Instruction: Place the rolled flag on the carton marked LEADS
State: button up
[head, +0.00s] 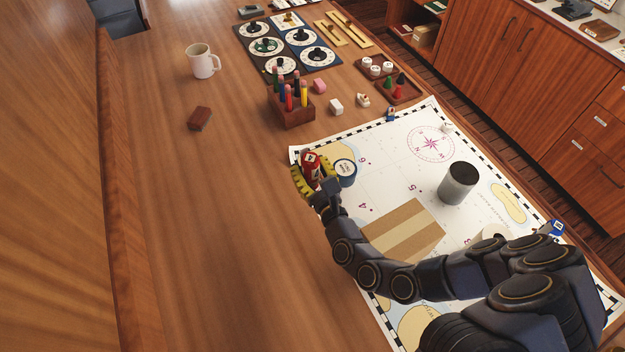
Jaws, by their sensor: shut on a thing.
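My gripper (312,180) is at the left edge of the chart, with yellow fingers. It is shut on a small red roll with a white mark (311,162), which looks like the rolled flag. My fingers and wrist hide its lower part, and I cannot tell whether it touches the surface below. A brown carton with a paler tape strip (404,226) lies on the chart to the right and nearer. No LEADS lettering is readable on it, and my arm covers its near side. A blue roll with a white round face (345,172) is close beside my gripper on the right.
A dark cylinder (458,183) stands on the chart (400,150) right of the carton. A wooden pen holder (291,112) and small blocks stand beyond the chart. A white mug (203,61) and a brown block (199,118) are at left. The near left table is clear.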

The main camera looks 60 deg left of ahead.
jog(key=shift+r, duration=0.75)
jog(key=w+d+r+n+g, duration=0.1)
jog(key=w+d+r+g, duration=0.1)
jog(key=w+d+r, duration=0.4)
jog(key=w+d+r+n+g, duration=0.35)
jog(key=w+d, duration=0.25)
jog(key=d, duration=0.4)
jog(key=shift+m+g+h, duration=0.25)
jog(key=shift+m+h, duration=0.05)
jog(key=shift+m, duration=0.05)
jog(key=shift+s+d+f, duration=0.1)
jog(key=shift+f, duration=4.15)
jog(key=shift+f, duration=0.15)
jog(key=o, duration=1)
jog(key=shift+o, duration=0.2)
